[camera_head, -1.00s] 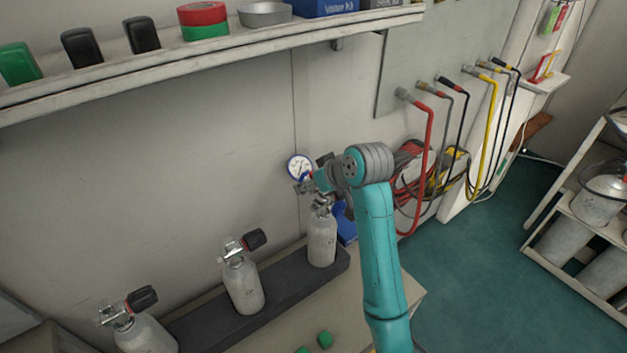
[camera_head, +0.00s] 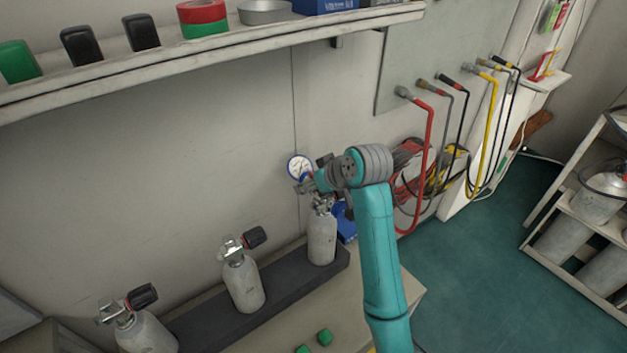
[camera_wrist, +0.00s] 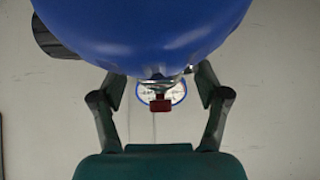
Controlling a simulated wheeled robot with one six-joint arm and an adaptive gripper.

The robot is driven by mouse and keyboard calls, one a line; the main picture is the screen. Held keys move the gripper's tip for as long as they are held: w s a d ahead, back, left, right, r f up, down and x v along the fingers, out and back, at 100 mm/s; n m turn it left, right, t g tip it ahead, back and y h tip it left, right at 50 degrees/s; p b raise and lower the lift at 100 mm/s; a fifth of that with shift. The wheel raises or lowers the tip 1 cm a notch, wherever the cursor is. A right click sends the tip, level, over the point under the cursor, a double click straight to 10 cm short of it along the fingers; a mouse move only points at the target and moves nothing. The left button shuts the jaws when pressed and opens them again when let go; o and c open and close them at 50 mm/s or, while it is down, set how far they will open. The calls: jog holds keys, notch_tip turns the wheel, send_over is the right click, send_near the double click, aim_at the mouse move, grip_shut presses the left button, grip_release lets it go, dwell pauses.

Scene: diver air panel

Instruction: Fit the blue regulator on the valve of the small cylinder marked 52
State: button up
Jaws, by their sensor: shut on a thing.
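My gripper (camera_head: 312,183) is at the valve height of the right-hand small cylinder (camera_head: 322,238), which stands upright on a dark rack. It is shut on the blue regulator, whose round blue body (camera_wrist: 150,22) fills the top of the wrist view between the fingers (camera_wrist: 160,82). Its white-faced, blue-rimmed gauge (camera_head: 300,167) shows left of the gripper in the head view. The valve (camera_head: 321,203) is partly hidden by my arm and gripper, so I cannot tell whether the regulator touches it. The markings on the cylinders are too small to read.
Two more small cylinders with black-knobbed valves stand to the left, a middle one (camera_head: 243,285) and a left one (camera_head: 145,335). A blue shape (camera_head: 346,224) shows behind the right cylinder. A shelf (camera_head: 200,55) runs above; hoses (camera_head: 428,150) hang right.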

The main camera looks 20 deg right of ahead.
jog(key=o, duration=1.7)
jog(key=shift+o, duration=0.2)
jog(key=shift+f, duration=0.15)
jog(key=v, duration=1.2)
